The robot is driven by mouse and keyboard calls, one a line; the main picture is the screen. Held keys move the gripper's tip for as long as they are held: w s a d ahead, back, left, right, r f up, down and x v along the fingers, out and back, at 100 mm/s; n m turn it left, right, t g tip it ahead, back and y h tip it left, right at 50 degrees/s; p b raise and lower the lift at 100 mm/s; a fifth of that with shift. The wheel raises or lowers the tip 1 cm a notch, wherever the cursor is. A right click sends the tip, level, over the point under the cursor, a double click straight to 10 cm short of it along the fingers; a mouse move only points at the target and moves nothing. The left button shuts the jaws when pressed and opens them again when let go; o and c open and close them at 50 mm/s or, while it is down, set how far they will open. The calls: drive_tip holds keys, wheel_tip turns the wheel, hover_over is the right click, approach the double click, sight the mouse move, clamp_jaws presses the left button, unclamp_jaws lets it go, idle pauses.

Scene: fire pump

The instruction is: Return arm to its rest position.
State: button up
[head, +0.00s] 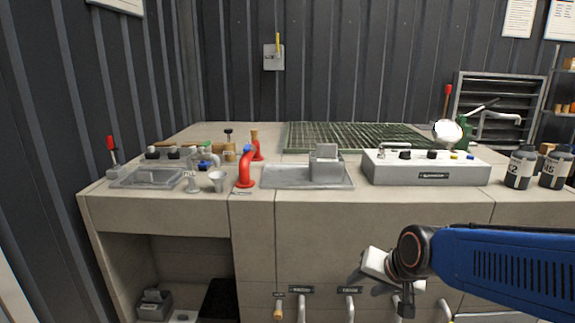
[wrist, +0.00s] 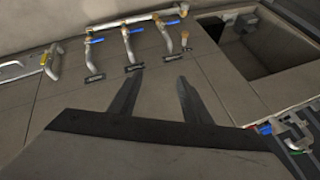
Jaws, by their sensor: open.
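My gripper (wrist: 158,98) shows in the wrist view as two dark fingers spread apart with nothing between them. It faces the front panel of the counter, near a row of pipe valves with blue handles (wrist: 135,30). In the head view my blue arm reaches in from the right edge, and its wrist end is in front of the counter's lower front. The fingers are mostly hidden there behind the wrist.
The counter (head: 330,218) carries a red pipe (head: 246,168), a grey block (head: 326,165), a white control box (head: 425,168) and dark bottles (head: 519,170). Pipe handles (head: 301,303) stick out of its front below. An open recess (head: 190,255) lies at lower left.

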drive_tip(key=s+d+r+n+h, duration=0.1)
drive_tip(key=s+d, duration=0.4)
drive_tip(key=s, duration=0.3)
drive_tip(key=s+d+r+n+g+h, duration=0.1)
drive_tip(key=s+d+r+n, duration=0.1)
drive_tip(key=s+d, duration=0.3)
drive_tip(key=s, duration=0.3)
drive_tip(key=shift+n+g, duration=0.3)
